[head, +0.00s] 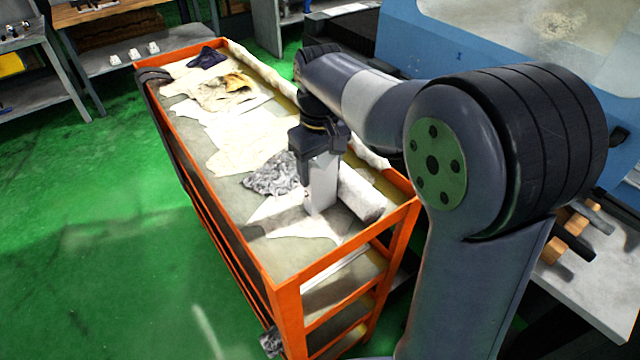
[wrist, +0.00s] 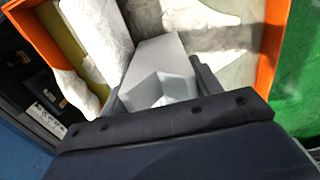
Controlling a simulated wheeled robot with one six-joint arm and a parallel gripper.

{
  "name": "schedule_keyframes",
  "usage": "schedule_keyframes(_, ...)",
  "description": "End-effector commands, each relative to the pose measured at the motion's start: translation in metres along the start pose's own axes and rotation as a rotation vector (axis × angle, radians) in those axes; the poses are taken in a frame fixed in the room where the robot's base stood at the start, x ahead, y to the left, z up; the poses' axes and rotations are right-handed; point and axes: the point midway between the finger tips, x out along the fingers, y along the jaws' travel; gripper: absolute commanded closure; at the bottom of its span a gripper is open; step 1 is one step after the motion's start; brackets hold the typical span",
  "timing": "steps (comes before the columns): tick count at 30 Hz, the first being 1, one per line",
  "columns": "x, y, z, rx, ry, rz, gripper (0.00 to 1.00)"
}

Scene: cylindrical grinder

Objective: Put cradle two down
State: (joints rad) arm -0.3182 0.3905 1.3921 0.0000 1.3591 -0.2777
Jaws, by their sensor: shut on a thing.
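Cradle two is a light grey block with a V-shaped notch. In the head view the cradle (head: 322,183) hangs upright under my gripper (head: 318,150), over the near end of the orange cart's top (head: 272,262). In the wrist view the cradle (wrist: 160,70) sits between the fingers of my gripper (wrist: 155,95), notch facing the camera. My gripper is shut on it. The cradle's lower end is at or very close to a pale cloth (head: 290,218) on the cart top; I cannot tell if it touches.
A white roll (head: 360,195) lies right of the cradle, very close to it. A grey crumpled rag (head: 273,176) lies to its left. Pale cloths (head: 245,135) cover the farther cart top. A raised orange rim (head: 345,250) edges the cart. A blue machine (head: 440,45) stands behind.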

Motion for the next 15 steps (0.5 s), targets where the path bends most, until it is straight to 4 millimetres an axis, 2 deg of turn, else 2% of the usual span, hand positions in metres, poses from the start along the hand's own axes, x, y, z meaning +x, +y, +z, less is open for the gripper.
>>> schedule_keyframes(2,-0.0002,0.0000,0.0000,0.000,0.000,0.000,0.65)
schedule_keyframes(15,-0.0003,-0.0001,-0.0001,0.000,0.000,0.000,1.00)
